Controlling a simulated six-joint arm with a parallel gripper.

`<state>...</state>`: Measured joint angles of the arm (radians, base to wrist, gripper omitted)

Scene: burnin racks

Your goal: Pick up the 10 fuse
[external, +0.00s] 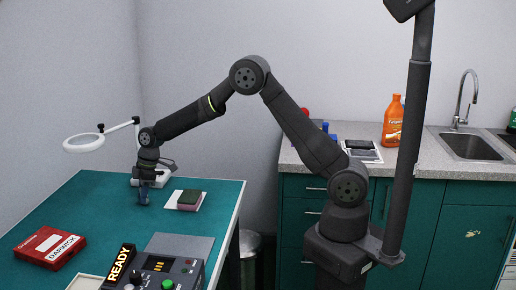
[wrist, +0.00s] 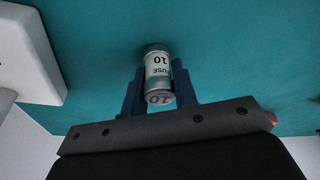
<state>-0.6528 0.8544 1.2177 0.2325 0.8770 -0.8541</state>
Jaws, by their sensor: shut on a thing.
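The 10 fuse (wrist: 158,68) is a small cylinder with a white label reading "FUSE 10". In the wrist view it sits between the two blue fingers of my gripper (wrist: 158,88), which are shut on it. Teal table surface shows behind the fuse; I cannot tell whether the fuse touches it. In the external view my gripper (external: 143,197) points down at the far part of the teal table, and the fuse is too small or hidden to make out there.
The white magnifier lamp (external: 84,143) stands behind left. A red box (external: 47,247), grey mat (external: 180,246) and control box with READY sign (external: 121,264) are nearer. Teal table between them is clear.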

